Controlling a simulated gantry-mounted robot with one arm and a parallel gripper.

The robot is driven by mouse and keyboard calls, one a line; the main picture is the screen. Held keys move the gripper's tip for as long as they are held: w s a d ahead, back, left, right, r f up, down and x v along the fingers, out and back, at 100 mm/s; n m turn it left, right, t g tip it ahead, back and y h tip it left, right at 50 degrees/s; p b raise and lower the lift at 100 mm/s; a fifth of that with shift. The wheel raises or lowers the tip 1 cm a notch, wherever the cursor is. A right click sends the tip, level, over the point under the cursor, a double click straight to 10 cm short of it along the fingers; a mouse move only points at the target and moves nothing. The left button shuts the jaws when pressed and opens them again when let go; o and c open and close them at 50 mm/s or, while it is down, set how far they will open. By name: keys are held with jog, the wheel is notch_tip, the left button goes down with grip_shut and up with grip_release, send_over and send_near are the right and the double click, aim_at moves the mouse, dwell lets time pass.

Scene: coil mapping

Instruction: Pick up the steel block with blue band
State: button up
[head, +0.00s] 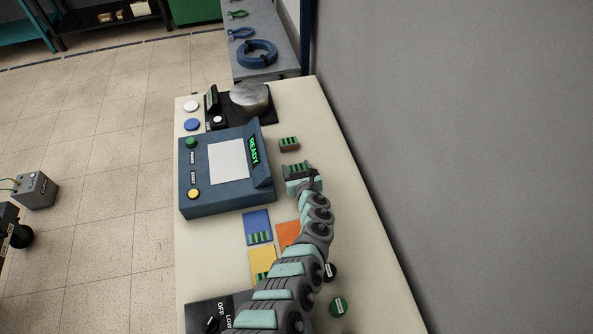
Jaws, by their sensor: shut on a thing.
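My gripper (301,181) is at the end of my teal and grey arm, over the pale table right of the blue console. It is shut on a small block with green stripes on top (296,169), which is partly hidden by the gripper. A blue band on this block cannot be made out at this size. A similar small brownish block with a green striped top (289,144) stands just beyond it, apart from the gripper. Whether the held block touches the table cannot be told.
The blue console (225,198) with a green READY display is left of the gripper. Blue (256,219), yellow (262,259) and orange (287,233) pads lie nearer; blue and yellow bear green-striped blocks. A black device with a silver dome (249,98) stands beyond. A grey wall rises right.

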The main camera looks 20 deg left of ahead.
grip_shut()
jog(key=shift+r, duration=0.1)
dwell(0.4)
